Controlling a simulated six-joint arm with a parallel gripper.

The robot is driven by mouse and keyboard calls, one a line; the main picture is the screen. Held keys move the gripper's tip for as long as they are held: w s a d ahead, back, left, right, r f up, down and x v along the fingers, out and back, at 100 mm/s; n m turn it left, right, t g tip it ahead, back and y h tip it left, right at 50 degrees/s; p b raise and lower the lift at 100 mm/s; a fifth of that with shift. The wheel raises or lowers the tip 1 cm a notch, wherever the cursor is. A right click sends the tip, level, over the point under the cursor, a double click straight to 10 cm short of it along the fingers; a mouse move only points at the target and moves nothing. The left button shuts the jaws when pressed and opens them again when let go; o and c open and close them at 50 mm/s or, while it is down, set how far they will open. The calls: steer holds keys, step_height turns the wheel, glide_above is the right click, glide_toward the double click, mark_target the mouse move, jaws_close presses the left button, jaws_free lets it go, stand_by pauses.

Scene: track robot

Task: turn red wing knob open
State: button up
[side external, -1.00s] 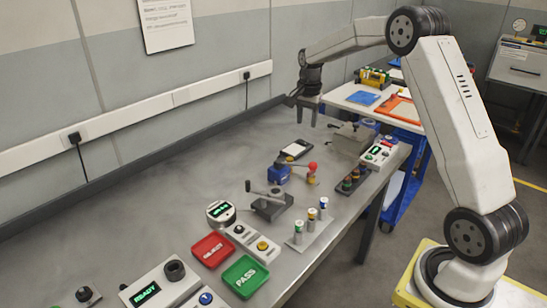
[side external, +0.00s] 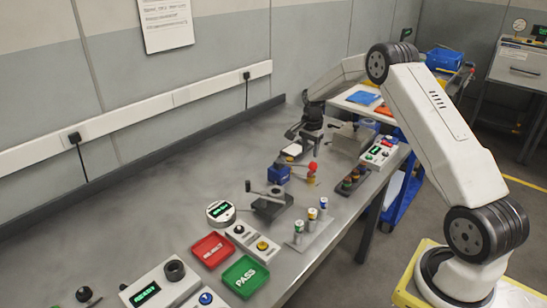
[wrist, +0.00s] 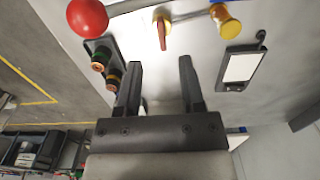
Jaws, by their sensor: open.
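A red wing knob (wrist: 162,32) shows in the wrist view at the top middle, as a narrow red-orange wing on a pale panel with a yellowish part around it. My gripper (wrist: 160,64) is open and empty, and its two fingers point toward the knob, with the knob beyond the tips and roughly between them in the picture. In the side external view my gripper (side external: 309,150) hangs over the far part of the bench, behind the blue device (side external: 278,174). I cannot make out the wing knob clearly in that view.
A red ball (wrist: 88,17) and a yellow knob (wrist: 225,20) flank the wing knob. A white-faced plate (wrist: 241,67) and dark-based round knobs (wrist: 103,58) are nearby. In the side external view, a button box (side external: 380,154) stands right of my gripper. Open bench lies to the left.

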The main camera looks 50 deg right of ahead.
mark_target(311, 172)
steer(key=shift+f, duration=0.65)
steer(key=shift+f, duration=3.9)
jaws_close()
